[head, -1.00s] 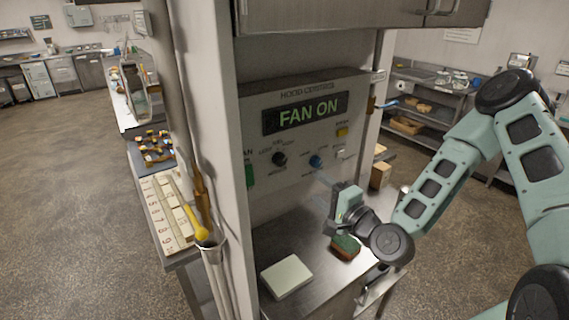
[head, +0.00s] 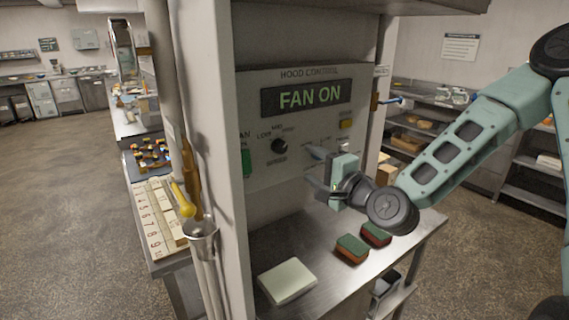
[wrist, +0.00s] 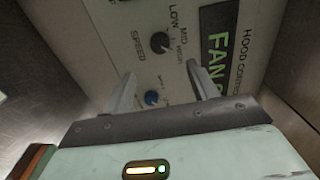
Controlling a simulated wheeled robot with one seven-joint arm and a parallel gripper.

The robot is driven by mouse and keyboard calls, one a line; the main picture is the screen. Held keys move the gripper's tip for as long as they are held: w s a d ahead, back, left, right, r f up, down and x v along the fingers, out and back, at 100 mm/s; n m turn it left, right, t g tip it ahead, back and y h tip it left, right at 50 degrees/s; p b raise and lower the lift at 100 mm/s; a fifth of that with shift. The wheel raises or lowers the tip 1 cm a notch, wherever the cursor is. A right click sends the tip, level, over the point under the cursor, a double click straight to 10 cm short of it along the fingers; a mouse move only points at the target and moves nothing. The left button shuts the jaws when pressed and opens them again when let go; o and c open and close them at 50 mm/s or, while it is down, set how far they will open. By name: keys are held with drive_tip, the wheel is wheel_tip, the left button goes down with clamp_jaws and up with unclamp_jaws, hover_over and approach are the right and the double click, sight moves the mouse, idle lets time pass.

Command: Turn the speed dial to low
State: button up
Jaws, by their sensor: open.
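The speed dial (head: 279,146) is a round black knob on the hood control panel (head: 270,178), with LOW, MID and HIGH around it and SPEED below. Which mark its pointer faces is too small to tell. My gripper (head: 316,170) is open and empty, right of the dial and a little lower, apart from it. In the wrist view the dial (wrist: 160,43) lies beyond the fingertips, roughly between them.
The display (head: 306,95) reads FAN ON. Two sponges (head: 352,248) and a pale block (head: 287,280) lie on the steel counter (head: 330,280). A post (head: 215,150) stands left.

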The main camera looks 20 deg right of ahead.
sight(283, 149)
drive_tip(key=p+x, duration=0.4)
drive_tip(key=x, duration=0.6)
drive_tip(key=shift+w+a+p, duration=0.15)
drive_tip(key=shift+w+p, duration=0.1)
drive_tip(key=shift+p, duration=0.05)
drive_tip(key=shift+w+a, duration=0.15)
drive_tip(key=shift+w, duration=0.4)
drive_tip(key=shift+f, duration=0.1)
drive_tip(key=c, duration=1)
